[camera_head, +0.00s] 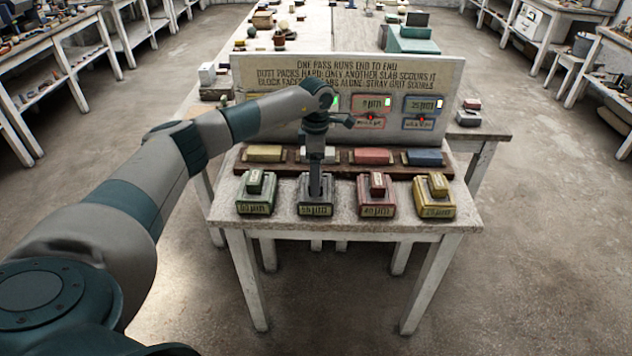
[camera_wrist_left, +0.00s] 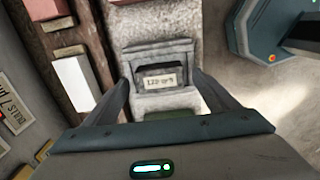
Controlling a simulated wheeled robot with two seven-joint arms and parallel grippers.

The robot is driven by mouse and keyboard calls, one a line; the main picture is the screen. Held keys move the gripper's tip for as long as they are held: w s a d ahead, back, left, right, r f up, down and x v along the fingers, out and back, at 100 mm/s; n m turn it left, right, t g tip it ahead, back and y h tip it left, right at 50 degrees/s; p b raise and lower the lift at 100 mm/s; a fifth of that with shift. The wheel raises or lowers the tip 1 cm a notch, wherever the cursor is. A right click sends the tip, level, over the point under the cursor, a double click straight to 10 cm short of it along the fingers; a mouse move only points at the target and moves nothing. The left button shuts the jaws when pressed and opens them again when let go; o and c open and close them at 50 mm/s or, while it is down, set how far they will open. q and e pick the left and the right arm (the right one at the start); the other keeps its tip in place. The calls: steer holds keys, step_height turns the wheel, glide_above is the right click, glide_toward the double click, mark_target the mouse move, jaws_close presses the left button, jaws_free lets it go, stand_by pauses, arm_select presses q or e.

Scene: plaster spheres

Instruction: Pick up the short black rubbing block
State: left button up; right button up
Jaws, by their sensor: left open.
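The grey-black slab (camera_head: 316,209) with a label on its front stands in the front row on the table, second from the left. My left gripper (camera_head: 315,190) points straight down over it and hides its top in the head view. In the left wrist view, a short dark block (camera_wrist_left: 158,69) shows at the slab, just above a pale label. The open fingers of my left gripper (camera_wrist_left: 163,95) lie to either side of it. I cannot tell whether they touch it. My right gripper is not in view.
Green (camera_head: 256,206), red (camera_head: 376,209) and yellow (camera_head: 434,207) slabs, each with a small block on top, share the front row. Behind them a dark rack (camera_head: 340,170) carries several coloured bars. A lettered sign board (camera_head: 395,80) stands behind that.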

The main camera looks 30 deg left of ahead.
arm_select(q)
steer(key=c, duration=1.3)
steer(key=shift+r, duration=0.1)
